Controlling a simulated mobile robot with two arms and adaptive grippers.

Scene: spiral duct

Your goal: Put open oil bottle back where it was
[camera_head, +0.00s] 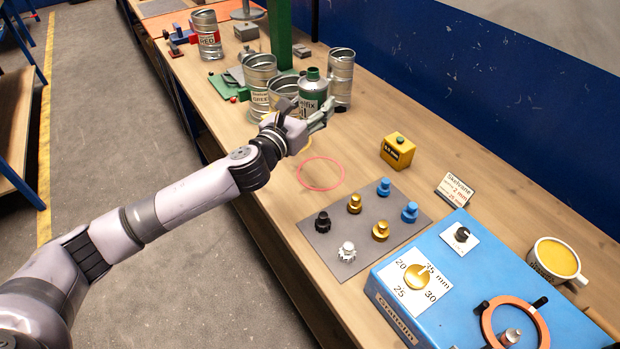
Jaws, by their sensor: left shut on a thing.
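The open oil bottle (312,86) is green and white with a dark green neck and an open top. It is upright, among the spiral duct pieces at the back of the bench. My left gripper (318,117) is shut on the bottle's lower part, and its fingers hide part of the label. I cannot tell whether the bottle touches the bench. A red ring outline (321,174) is drawn on the bench, nearer than the bottle, with nothing on it. My right gripper is not in view.
Duct pieces (341,78) stand close around the bottle. A yellow block (397,151), a grey mat (333,243) with several knobs, a blue machine (440,290) and a yellow-filled cup (556,261) stand nearer. Bare wood surrounds the ring.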

